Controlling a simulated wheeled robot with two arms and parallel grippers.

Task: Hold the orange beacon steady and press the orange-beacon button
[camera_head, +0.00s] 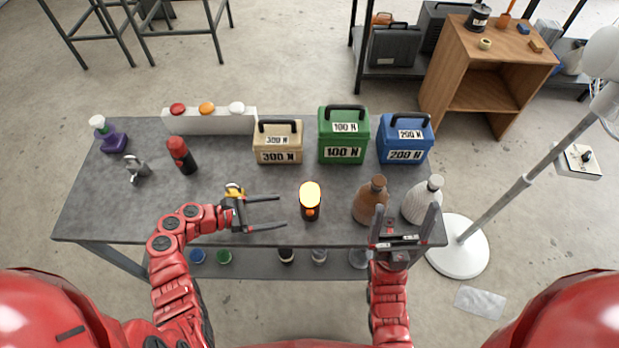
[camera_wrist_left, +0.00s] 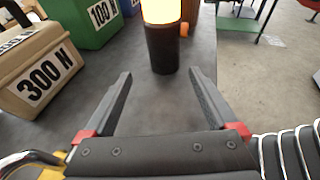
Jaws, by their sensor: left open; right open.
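The orange beacon (camera_head: 310,201) stands upright near the front middle of the grey table, its top glowing, its base black. It also shows in the left wrist view (camera_wrist_left: 162,40), ahead of the open fingers. My left gripper (camera_head: 282,212) is open and empty, its fingers pointing right toward the beacon with a gap between. A white button box (camera_head: 215,124) at the back left carries a red button (camera_head: 178,109), an orange button (camera_head: 207,108) and a white button (camera_head: 237,107). My right gripper (camera_head: 405,225) is open and empty at the table's front right, before the bottles.
A brown bottle (camera_head: 370,201) and a white ribbed bottle (camera_head: 421,201) stand right of the beacon. Beige (camera_head: 278,143), green (camera_head: 343,135) and blue (camera_head: 404,139) weight boxes line the back. A red-black canister (camera_head: 182,156) stands left. The table between canister and beacon is mostly clear.

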